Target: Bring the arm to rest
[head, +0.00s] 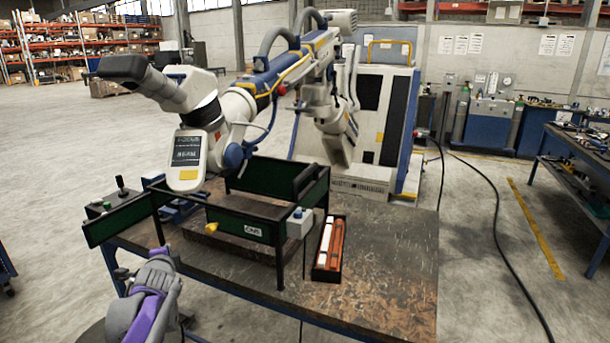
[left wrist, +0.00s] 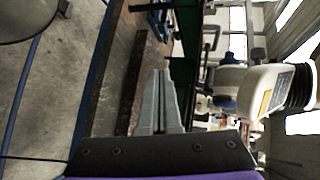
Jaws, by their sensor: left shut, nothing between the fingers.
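The microscope arm is a jointed white and blue arm (head: 290,72) with yellow cables, reaching left from a tall cabinet over the workbench. Its white head (head: 188,152) carries dark eyepieces (head: 122,68) and a small display (head: 186,151). The head hangs above the bench, near green side panels (head: 270,229). In the left wrist view the white head (left wrist: 262,90) is at the right, apart from my fingers. My left gripper (head: 160,252) is at the bench's near left edge, below the head. Its grey fingers (left wrist: 161,75) are shut and empty in the left wrist view. My right gripper is not in view.
The brown workbench (head: 370,270) bears a black tray (head: 331,248) with white and orange pieces, a grey button box (head: 299,222) and a joystick box (head: 118,195). The green panels on black posts stand close to my left gripper. The bench's right part is clear.

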